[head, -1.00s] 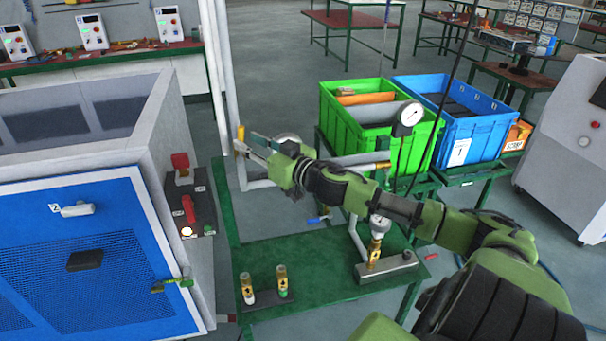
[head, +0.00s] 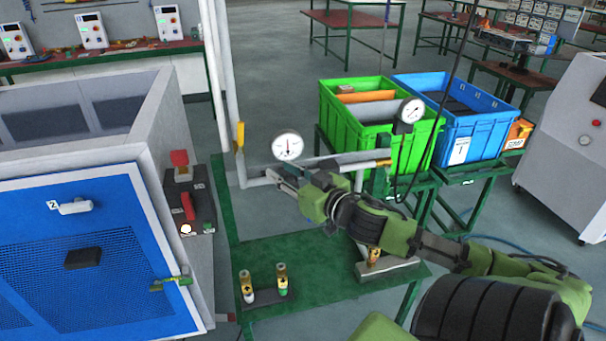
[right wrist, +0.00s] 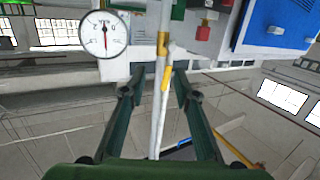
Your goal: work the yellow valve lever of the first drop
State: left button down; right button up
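The yellow valve lever (head: 240,137) sits upright along the white vertical pipe (head: 228,90), left of the round gauge (head: 288,146). In the right wrist view the lever (right wrist: 166,78) hangs beside the pipe, just below a brass fitting (right wrist: 163,43). My right gripper (head: 279,178) is below and to the right of the lever, apart from it. In the right wrist view its two fingers (right wrist: 155,82) are spread with nothing held; the pipe and lever appear between them. My left gripper is out of view.
A blue-doored cabinet (head: 85,255) stands left, with a red-switch box (head: 187,205) on its side. The green bench (head: 325,260) holds two small brass-topped fittings. Green (head: 350,128) and blue (head: 480,125) crates stand behind my right arm.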

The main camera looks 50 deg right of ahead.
aim_at(238, 139)
jog(key=s+a+f+g, duration=0.2)
jog(key=s+f, duration=0.2)
jog(key=f, duration=0.3)
jog(key=s+a+f+g+h, duration=0.1)
jog(key=s+a+f+g, duration=0.1)
jog(key=f, duration=0.5)
jog(key=s+a+f+g+h, duration=0.1)
jog(key=s+a+f+g, duration=0.1)
jog(key=s+f, duration=0.4)
jog(key=shift+f+m+g, duration=0.3)
jog(key=shift+f+g, duration=0.2)
jog(key=shift+g, duration=0.2)
